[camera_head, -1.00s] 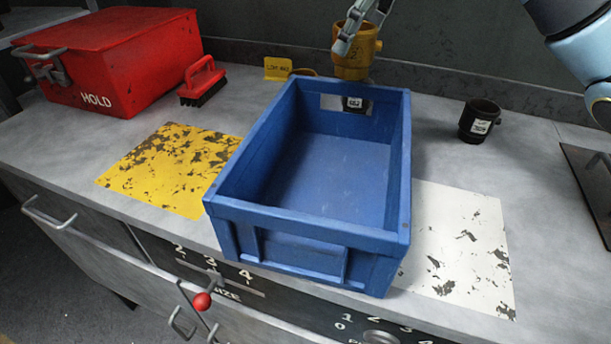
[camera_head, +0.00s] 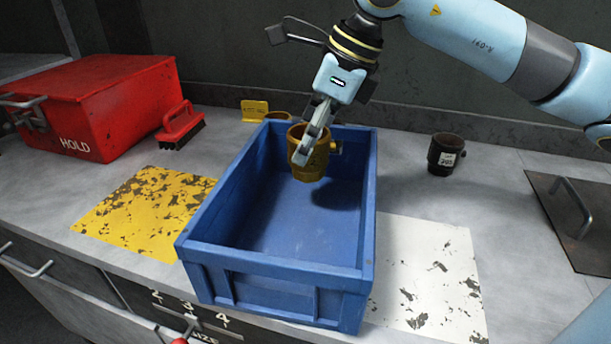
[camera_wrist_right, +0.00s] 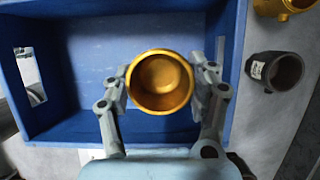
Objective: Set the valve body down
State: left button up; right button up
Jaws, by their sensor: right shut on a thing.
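The yellow valve body (camera_head: 309,168) is a short cup with a side stub, upright or nearly so. My right gripper (camera_head: 312,146) is shut on it, with one finger over its near side. It is over the far part of the blue crate (camera_head: 275,265), its lower end below the rim level in the picture. A shadow on the crate floor lies to its right; I cannot tell the exact gap to the floor. In the right wrist view the valve body's round opening (camera_wrist_right: 162,80) sits between the gripper's fingers (camera_wrist_right: 165,88). My left gripper is not in view.
A dark labelled cup (camera_head: 445,154) stands right of the crate. Another yellow part (camera_head: 278,115) and a yellow tag (camera_head: 255,110) are behind it. A red HOLD box (camera_head: 95,105), brush (camera_head: 181,126), yellow patch (camera_head: 150,208) and white patch (camera_head: 430,270) surround it. The crate is otherwise empty.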

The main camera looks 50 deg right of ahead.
aim_at(309, 171)
notch_tip(309, 171, down, 6)
jog(key=shift+r, duration=0.1)
dwell(0.4)
jog(key=shift+f+b, duration=0.2)
jog(key=shift+b, duration=0.1)
jog(key=o, duration=1.6)
jog(key=shift+c, duration=0.2)
